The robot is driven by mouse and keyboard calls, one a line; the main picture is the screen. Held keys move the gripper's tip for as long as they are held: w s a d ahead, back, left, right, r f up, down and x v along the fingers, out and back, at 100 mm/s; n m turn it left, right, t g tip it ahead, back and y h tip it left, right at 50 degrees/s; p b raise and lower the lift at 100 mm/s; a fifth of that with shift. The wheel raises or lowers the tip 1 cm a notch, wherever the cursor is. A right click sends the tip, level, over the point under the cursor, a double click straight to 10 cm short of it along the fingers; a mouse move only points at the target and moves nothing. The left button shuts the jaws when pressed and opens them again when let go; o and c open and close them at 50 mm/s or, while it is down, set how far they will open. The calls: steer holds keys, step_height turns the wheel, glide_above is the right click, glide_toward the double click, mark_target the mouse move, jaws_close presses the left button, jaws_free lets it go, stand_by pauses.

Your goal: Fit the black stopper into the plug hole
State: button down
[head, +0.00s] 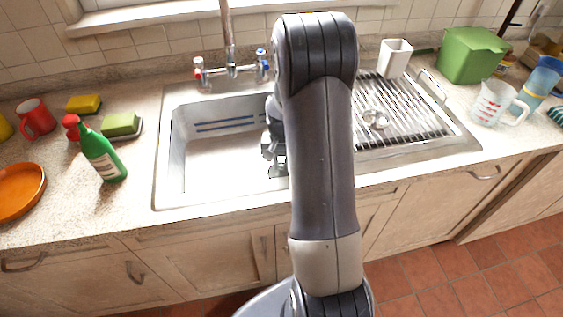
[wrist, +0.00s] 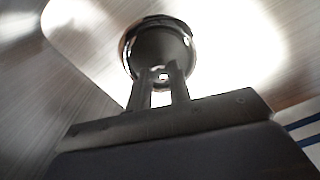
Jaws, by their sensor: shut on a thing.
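My gripper (head: 276,168) reaches down into the sink basin (head: 205,165), near its right side. In the wrist view, my gripper (wrist: 162,78) is shut on the black stopper (wrist: 158,46), with a small pale bit showing between the fingertips. The stopper is a dark round piece. A shiny metal ring, the plug hole's rim (wrist: 187,27), shows around its far edge. The stopper lies over the hole in this view, but I cannot tell whether it sits inside or just above. The stopper and hole are hidden behind my arm in the head view.
The tap (head: 230,50) rises at the back of the sink. A ridged drainer (head: 405,120) lies to the right, with a white cup (head: 395,58) behind. A green bottle (head: 102,155) stands on the left counter. The basin's left part is clear.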

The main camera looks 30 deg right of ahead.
mark_target(282, 166)
steer(key=shift+f, duration=0.2)
steer(key=c, duration=1.3)
jaws_free()
steer(key=shift+r, duration=0.1)
step_height(282, 166, up, 12)
steer(key=shift+r, duration=0.15)
step_height(282, 166, down, 13)
steer(key=shift+f+b, duration=0.1)
steer(key=shift+b, duration=0.2)
steer(key=shift+r+p, duration=0.3)
steer(key=shift+r, duration=2.15)
